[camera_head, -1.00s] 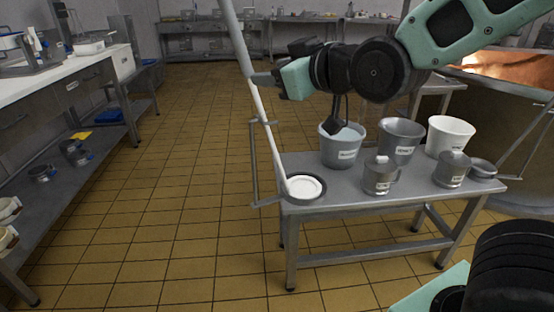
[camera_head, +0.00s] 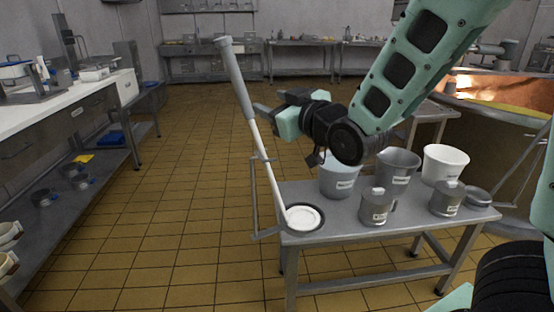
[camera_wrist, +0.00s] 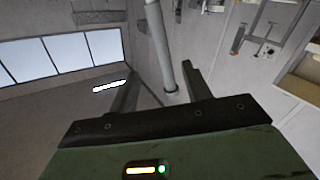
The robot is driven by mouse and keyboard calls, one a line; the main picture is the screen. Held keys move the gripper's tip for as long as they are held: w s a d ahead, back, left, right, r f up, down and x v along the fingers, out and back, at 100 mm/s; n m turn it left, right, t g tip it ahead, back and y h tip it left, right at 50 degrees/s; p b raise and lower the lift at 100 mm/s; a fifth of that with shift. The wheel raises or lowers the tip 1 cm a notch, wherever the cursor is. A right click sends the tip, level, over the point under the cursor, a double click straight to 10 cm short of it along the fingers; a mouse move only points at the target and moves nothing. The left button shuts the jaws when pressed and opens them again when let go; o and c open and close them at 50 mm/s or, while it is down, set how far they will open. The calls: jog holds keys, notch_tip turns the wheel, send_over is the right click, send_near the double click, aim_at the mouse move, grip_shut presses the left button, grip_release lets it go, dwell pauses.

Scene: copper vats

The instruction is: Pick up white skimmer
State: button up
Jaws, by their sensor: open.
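The white skimmer (camera_head: 262,140) leans upright and tilted at the left end of the grey bench, its thicker grey grip at the top and its white disc head (camera_head: 303,217) low by the bench's left corner. My gripper (camera_head: 262,112) is open beside the upper shaft, with its fingers pointing left towards it. In the wrist view the skimmer's shaft (camera_wrist: 160,45) rises between the two open fingers (camera_wrist: 160,88). The fingers do not close on it. I cannot tell whether either finger touches the shaft.
The grey bench (camera_head: 345,219) holds several buckets and lidded cans, including a white bucket (camera_head: 445,165). A wire holder (camera_head: 255,200) stands at its left end. A long counter (camera_head: 70,100) runs along the left. The tiled floor (camera_head: 190,170) between is clear.

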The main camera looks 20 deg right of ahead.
aim_at(245, 93)
jog(key=p+x, duration=0.1)
jog(key=p, duration=0.3)
jog(key=p+x, duration=0.1)
jog(key=p, duration=0.3)
jog(key=shift+w+r+p, duration=0.3)
jog(key=p+x, duration=0.1)
jog(key=x, duration=0.2)
jog(key=p+x, duration=0.1)
jog(key=x, duration=0.6)
jog(key=shift+w+a+f+p, duration=0.1)
jog(key=shift+a+f+p, duration=0.05)
jog(key=shift+f+p, duration=0.2)
grip_shut()
